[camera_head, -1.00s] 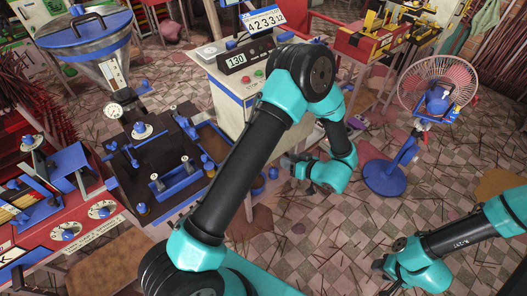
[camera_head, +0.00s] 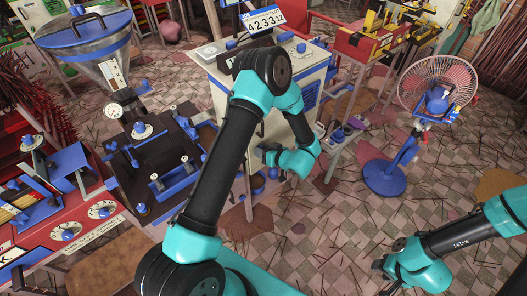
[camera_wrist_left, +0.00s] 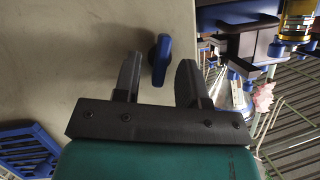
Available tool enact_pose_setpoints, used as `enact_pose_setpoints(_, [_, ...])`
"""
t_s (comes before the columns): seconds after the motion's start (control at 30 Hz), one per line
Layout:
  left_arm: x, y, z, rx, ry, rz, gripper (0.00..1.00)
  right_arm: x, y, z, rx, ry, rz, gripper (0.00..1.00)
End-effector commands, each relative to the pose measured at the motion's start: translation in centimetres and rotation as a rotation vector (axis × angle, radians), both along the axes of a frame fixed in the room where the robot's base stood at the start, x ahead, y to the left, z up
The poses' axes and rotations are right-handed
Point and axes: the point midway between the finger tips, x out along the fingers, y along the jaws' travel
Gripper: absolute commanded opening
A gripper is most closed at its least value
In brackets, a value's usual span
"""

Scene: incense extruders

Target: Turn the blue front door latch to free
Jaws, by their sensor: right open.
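In the left wrist view, the blue latch (camera_wrist_left: 160,58) stands out from a plain beige panel (camera_wrist_left: 70,60). It looks like a small upright knob, lying between the two dark fingers of my left gripper (camera_wrist_left: 158,70). The fingers are open, with a gap showing on each side of the latch. In the head view, my left gripper (camera_head: 264,153) is low at the front of the beige cabinet (camera_head: 222,75), and the latch is hidden or too small to make out. My right gripper (camera_head: 381,271) is open and empty above the tiled floor at lower right.
A blue louvred vent (camera_wrist_left: 22,150) is at lower left in the left wrist view. A dark-topped machine (camera_head: 160,158) stands left of my left arm. A fan on a blue stand (camera_head: 386,177) is to the right. Tiled floor around it is mostly open, with scattered sticks.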

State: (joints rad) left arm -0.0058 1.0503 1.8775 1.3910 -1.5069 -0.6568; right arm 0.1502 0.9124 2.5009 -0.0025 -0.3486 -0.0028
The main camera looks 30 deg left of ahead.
Motion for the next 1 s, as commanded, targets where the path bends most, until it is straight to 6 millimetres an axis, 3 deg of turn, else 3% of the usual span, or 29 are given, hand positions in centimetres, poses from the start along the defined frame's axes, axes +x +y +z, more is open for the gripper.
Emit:
enact_pose_setpoints(0.2, [0.00, -0.01, -0.01, 0.000, 0.000, 0.000, 0.37, 0.00, 0.00, 0.00, 0.000, 0.000, 0.000, 0.43])
enact_pose_setpoints(0.6, [-0.01, -0.02, 0.00, 0.000, 0.000, 0.000, 0.00, 0.00, 0.00, 0.00, 0.000, 0.000, 0.000, 0.43])
enact_pose_setpoints(1.0, [-0.03, -0.01, 0.01, -0.008, -0.021, -0.001, 0.00, 0.00, 0.00, 0.00, 0.000, 0.000, 0.000, 0.43])
